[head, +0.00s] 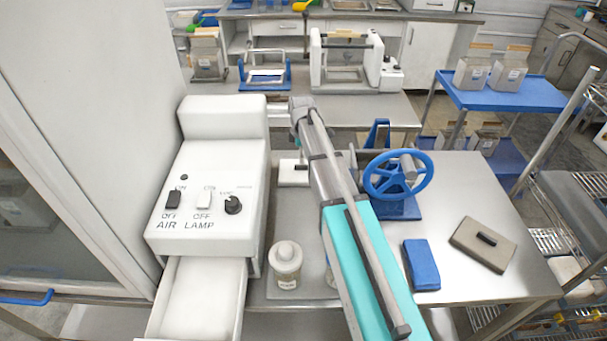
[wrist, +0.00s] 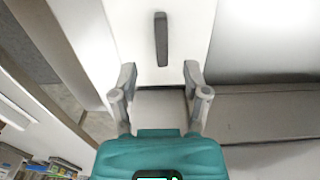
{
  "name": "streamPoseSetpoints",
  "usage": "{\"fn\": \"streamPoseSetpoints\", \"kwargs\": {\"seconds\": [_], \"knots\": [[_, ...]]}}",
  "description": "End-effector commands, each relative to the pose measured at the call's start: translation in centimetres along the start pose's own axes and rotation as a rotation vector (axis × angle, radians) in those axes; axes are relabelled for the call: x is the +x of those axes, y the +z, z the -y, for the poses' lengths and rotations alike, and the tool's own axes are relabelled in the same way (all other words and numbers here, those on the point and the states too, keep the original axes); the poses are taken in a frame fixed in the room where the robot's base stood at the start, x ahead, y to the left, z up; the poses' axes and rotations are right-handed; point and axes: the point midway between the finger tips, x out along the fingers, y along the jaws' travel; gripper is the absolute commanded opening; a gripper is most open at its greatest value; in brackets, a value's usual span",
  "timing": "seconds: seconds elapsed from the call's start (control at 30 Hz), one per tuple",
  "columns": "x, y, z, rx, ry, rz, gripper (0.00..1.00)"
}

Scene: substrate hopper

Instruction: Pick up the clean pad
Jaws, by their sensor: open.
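A blue rectangular pad (head: 421,264) lies flat on the steel table, right of my arm in the head view. No label or mark tells me whether it is the clean pad. My gripper (wrist: 160,76) is open and empty in the wrist view. It faces a white panel (wrist: 190,25) with a dark upright bar handle (wrist: 161,38) and is apart from the bar. The pad does not show in the wrist view. In the head view I cannot make out my fingertips.
A blue handwheel (head: 398,176) stands behind. A white switch box (head: 205,190), an open white drawer (head: 200,300) and a capped jar (head: 286,265) are at left.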

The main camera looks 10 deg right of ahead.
Motion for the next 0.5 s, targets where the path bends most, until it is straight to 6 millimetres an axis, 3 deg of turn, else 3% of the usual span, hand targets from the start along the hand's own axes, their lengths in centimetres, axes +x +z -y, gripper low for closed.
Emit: {"fn": "streamPoseSetpoints", "kwargs": {"seconds": [0.5], "knots": [[1.2, 0.1, 0.1, 0.001, 0.000, 0.000, 0.60]]}}
